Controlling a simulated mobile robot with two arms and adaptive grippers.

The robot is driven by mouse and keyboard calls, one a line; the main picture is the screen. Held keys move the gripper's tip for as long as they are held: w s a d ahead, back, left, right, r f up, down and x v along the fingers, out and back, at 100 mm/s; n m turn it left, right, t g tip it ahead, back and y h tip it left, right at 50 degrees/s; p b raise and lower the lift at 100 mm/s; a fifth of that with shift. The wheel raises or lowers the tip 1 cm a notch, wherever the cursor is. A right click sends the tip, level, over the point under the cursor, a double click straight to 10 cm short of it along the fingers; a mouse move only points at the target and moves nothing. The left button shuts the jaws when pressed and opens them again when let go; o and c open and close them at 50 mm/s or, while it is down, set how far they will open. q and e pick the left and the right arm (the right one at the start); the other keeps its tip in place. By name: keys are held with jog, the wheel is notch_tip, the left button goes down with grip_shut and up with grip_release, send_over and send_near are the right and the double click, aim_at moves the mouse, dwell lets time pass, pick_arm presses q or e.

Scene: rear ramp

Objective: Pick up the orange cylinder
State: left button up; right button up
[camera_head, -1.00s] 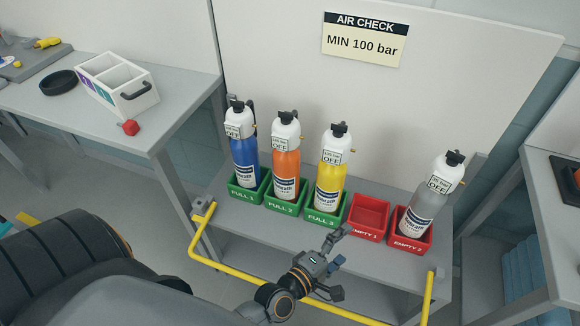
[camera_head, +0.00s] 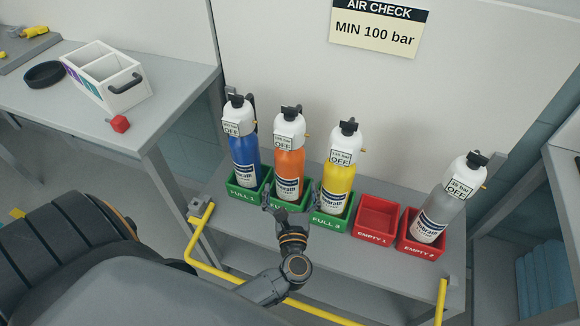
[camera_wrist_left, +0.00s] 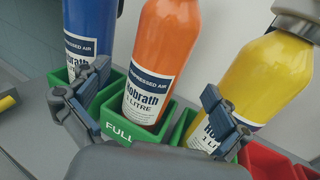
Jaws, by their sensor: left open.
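The orange cylinder (camera_head: 289,160) stands upright in the middle green bin (camera_head: 291,204), with a white top, a black valve and a tag reading OFF. In the left wrist view the orange cylinder (camera_wrist_left: 165,50) fills the centre, its white label facing me. My left gripper (camera_head: 292,203) is low in front of it, at bin height. In the left wrist view my open left gripper (camera_wrist_left: 157,82) has one finger on each side of the cylinder's lower part, with no clear contact. The gripper hides part of the middle bin's front. My right gripper is not in view.
A blue cylinder (camera_head: 243,150) stands left and a yellow cylinder (camera_head: 338,178) right, both close to my fingers, in green bins. A grey cylinder (camera_head: 437,210) leans in a red bin, beside an empty red bin (camera_head: 377,216). A yellow rail (camera_head: 215,275) runs along the front.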

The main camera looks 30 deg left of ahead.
pick_arm(q)
jog(key=x, duration=0.7)
jog(key=shift+w+a+p, duration=0.2)
jog(key=shift+w+p, duration=0.1)
jog(key=shift+p, duration=0.05)
jog(key=shift+c, duration=0.2)
jog(key=c, duration=1.8)
jog(key=shift+w+r, duration=0.15)
jog(key=shift+r, duration=0.15)
